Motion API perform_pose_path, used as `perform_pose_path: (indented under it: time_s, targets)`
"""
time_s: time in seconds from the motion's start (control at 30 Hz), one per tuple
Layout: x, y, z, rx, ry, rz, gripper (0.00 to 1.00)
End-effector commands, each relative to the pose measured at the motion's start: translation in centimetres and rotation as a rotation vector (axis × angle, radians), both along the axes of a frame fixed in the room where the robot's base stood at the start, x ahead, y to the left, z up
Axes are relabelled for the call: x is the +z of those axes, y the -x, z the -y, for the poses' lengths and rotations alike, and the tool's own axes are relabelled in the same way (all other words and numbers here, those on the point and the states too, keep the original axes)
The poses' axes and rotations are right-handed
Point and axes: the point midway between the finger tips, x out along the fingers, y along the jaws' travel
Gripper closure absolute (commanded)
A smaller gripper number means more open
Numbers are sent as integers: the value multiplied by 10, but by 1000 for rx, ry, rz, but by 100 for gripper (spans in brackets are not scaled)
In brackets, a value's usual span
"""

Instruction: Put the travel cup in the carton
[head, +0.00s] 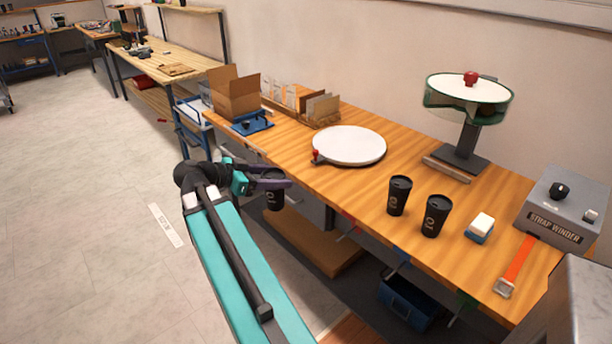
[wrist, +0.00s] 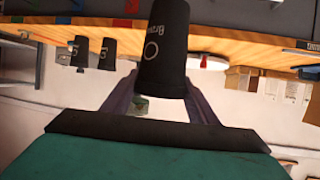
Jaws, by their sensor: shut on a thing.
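A black travel cup (head: 275,199) is held upright between the fingers of my gripper (head: 277,183), beside the front edge of the workbench and out over the floor side. In the wrist view, which looks upside down, the held cup (wrist: 165,45) sits between both fingers, with pale lettering on its side. The open cardboard carton (head: 236,100) stands at the far left end of the bench with its flaps up. It is beyond my gripper and apart from the cup. The inside of the carton is hidden.
Two more black cups (head: 398,196) (head: 434,216) stand on the bench (head: 330,185). A white round turntable (head: 349,145) and a card rack (head: 318,110) lie between them and the carton. A blue tool (head: 252,124) lies in front of the carton. A strap winder (head: 566,208) is at right.

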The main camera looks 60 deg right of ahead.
Motion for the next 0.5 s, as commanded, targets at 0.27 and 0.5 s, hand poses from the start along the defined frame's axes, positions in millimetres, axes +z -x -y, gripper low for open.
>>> perform_pose_path:
  time_s: [0.27, 0.5]
  targets:
    - [-17, -86, -56, 323, 1, -2, 56]
    - [-32, -163, -120, 663, 1, -1, 56]
